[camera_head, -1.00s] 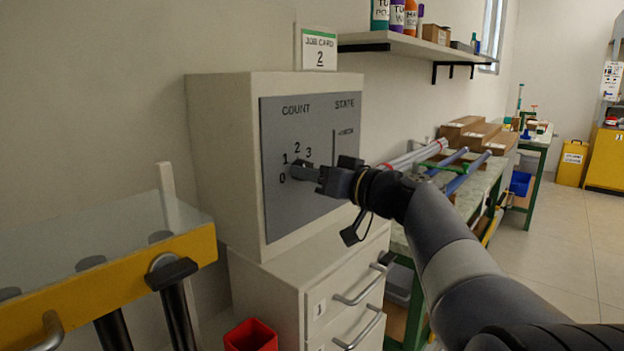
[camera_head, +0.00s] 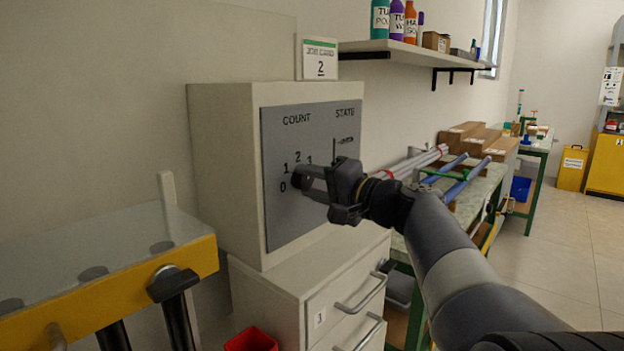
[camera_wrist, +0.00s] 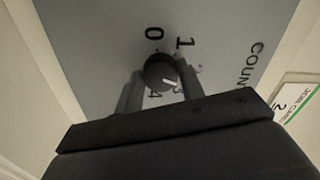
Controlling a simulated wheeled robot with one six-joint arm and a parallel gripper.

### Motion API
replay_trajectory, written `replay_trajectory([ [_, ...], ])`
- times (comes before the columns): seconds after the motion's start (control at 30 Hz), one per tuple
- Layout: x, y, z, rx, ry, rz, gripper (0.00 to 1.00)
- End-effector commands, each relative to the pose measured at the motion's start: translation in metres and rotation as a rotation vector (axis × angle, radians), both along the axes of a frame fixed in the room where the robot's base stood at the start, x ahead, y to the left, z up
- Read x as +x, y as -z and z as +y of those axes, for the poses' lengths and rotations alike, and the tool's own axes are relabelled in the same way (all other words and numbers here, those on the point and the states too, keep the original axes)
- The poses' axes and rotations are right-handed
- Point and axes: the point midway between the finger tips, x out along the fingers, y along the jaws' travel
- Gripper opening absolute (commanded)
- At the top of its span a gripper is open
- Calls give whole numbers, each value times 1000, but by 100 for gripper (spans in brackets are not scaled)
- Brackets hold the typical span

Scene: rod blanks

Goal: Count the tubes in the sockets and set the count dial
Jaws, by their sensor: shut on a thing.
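The count dial's dark round knob (camera_head: 302,178) sits on a grey panel (camera_head: 290,220) on a pale cabinet. Figures 0, 1, 2 and 3 show around it in the head view. My gripper (camera_head: 312,180) is shut on the knob, a finger on each side. The wrist view shows the knob (camera_wrist: 158,72) between the fingertips, with a white mark at its lower right; I cannot tell which figure it points at, as a finger hides part of the scale. At the left, a yellow-edged rack (camera_head: 120,290) has several dark round spots on top and black cylinders below.
The job card (camera_head: 320,58) above the cabinet reads 2. A STATE marking with a thin lever (camera_head: 334,150) is right of the dial. Drawers (camera_head: 345,300) and a red bin (camera_head: 250,340) are below. Blue and pale tubes (camera_head: 465,180) lie on the bench at right.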

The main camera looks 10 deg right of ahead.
Motion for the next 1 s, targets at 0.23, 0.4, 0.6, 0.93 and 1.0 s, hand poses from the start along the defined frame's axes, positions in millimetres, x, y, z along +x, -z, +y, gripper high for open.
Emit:
replay_trajectory([
  [0.23,0,-3,0,190,0,138,14],
  [0.4,0,-4,0,321,1,234,14],
  [0.6,0,-4,0,474,1,346,14],
  [0.93,0,-5,-1,728,1,530,14],
  [1.0,0,-5,-1,780,1,568,14],
])
